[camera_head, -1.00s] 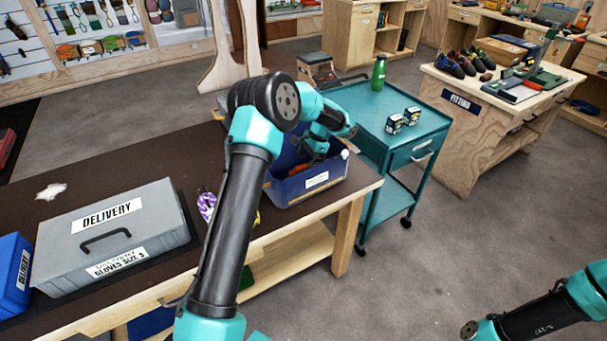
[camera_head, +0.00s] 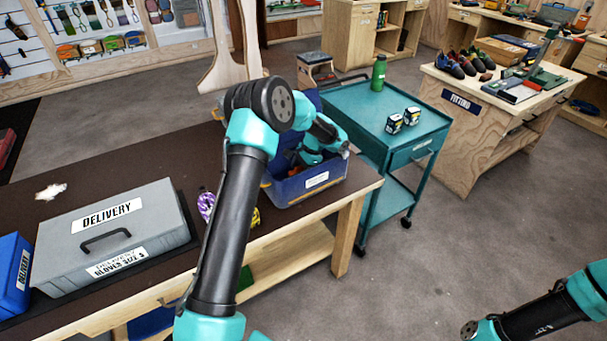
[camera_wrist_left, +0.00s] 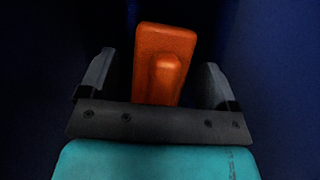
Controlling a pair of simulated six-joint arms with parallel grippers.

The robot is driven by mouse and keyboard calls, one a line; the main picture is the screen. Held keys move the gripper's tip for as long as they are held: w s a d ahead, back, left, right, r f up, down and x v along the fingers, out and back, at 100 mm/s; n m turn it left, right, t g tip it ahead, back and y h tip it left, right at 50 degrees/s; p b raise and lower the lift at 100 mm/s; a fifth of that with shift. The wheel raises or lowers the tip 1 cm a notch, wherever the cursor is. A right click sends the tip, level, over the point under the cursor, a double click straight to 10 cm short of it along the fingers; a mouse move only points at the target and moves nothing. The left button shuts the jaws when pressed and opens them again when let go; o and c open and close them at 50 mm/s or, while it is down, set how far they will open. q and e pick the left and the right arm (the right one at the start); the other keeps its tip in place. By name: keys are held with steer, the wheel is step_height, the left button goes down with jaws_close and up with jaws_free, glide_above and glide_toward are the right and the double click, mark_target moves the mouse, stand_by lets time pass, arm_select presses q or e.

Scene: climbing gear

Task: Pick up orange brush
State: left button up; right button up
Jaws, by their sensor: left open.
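The orange brush (camera_wrist_left: 165,62) shows in the left wrist view as an orange block with a raised rounded part. It stands between the two fingers of my left gripper (camera_wrist_left: 155,80). The fingers are open, with a gap on each side of the brush. In the head view my left gripper reaches down into the blue bin (camera_head: 312,187) on the brown workbench, and its fingers are hidden there by the arm and bin. The brush cannot be made out clearly in the head view. My right arm shows at the lower right; its gripper is not clearly visible.
A grey DELIVERY case (camera_head: 150,240) and a blue box (camera_head: 12,275) are on the brown bench (camera_head: 120,165). A purple item (camera_head: 206,205) lies left of the bin. A teal cart (camera_head: 360,115) with a green bottle (camera_head: 379,72) stands right of the bench.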

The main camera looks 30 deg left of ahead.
arm_select(q)
steer(key=c, duration=1)
steer(key=shift+c, duration=0.2)
step_height(320, 180, up, 10)
steer(key=shift+r, duration=0.1)
stand_by(0.5)
